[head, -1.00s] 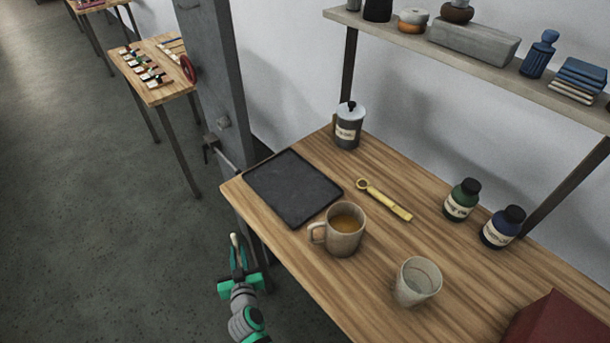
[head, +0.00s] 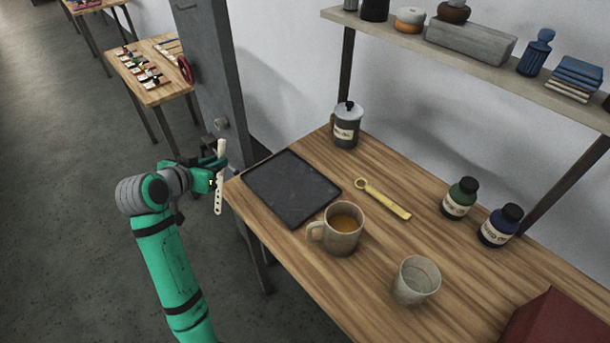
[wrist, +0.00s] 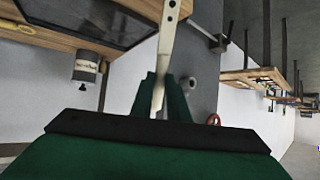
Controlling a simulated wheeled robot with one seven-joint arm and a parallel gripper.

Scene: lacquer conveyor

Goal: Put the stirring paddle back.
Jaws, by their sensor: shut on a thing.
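My gripper (head: 217,181) is shut on the stirring paddle (head: 219,203), a slim cream-white strip with holes along its lower part. I hold it upright in the air, just off the table's left corner, clear of the tabletop. In the wrist view, the paddle (wrist: 166,45) runs up from between the fingertips (wrist: 160,95), with holes near its far end.
The wooden table (head: 290,255) carries a dark tray (head: 291,188), a mug (head: 342,235) of brown liquid, a cup (head: 416,280), a yellow tool (head: 383,199), a lidded canister (head: 346,128) and two dark bottles. A grey post (head: 210,70) stands behind the gripper.

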